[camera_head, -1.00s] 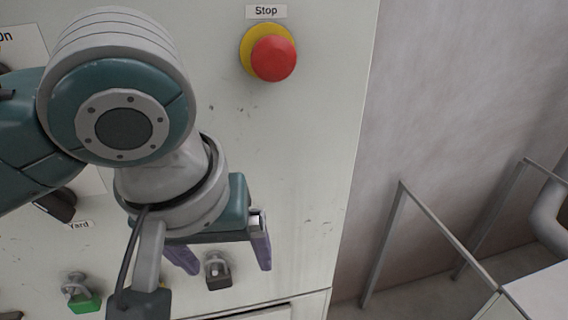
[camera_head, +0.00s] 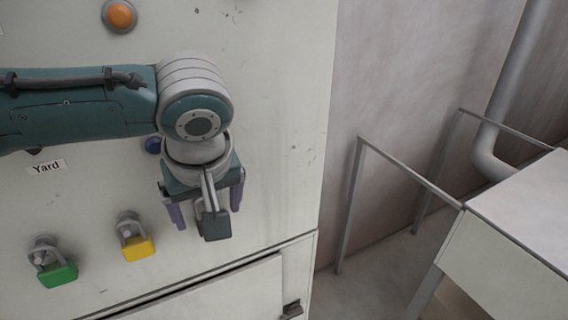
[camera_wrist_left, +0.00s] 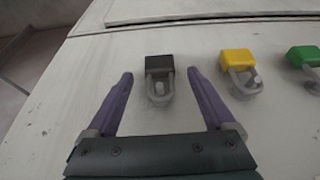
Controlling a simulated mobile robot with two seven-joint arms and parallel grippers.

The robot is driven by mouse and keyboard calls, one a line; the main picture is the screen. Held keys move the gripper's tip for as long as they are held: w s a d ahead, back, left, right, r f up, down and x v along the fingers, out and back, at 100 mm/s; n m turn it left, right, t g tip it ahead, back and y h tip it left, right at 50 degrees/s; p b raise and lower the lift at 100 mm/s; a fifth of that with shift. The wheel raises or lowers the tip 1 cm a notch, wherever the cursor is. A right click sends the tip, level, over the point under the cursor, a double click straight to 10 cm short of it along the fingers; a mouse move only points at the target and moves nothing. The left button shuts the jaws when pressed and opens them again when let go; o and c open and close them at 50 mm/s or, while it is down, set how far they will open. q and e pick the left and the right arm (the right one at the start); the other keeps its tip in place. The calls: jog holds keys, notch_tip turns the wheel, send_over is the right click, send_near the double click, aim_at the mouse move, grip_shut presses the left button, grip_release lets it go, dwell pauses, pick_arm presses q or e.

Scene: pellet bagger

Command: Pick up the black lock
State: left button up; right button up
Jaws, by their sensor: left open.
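The black lock (camera_wrist_left: 159,65) hangs on the pale panel in the left wrist view, its grey shackle toward me. My left gripper (camera_wrist_left: 159,76) is open, with one purple finger on each side of the lock. The fingertips reach about level with the black body, with a gap on both sides. I cannot tell how far they are from the panel. In the head view my left gripper (camera_head: 207,214) points down at the panel, and my wrist camera and its bracket hide the black lock. My right gripper is not in view.
A yellow lock (camera_head: 138,247) and a green lock (camera_head: 58,273) hang to the left of my gripper in the head view. A "Yard" label (camera_head: 46,167) and an orange button (camera_head: 119,15) are above. A metal rail (camera_head: 410,172) and white table (camera_head: 525,210) stand right.

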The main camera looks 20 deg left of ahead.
pick_arm(q)
jog(key=shift+x, duration=1.25)
grip_shut()
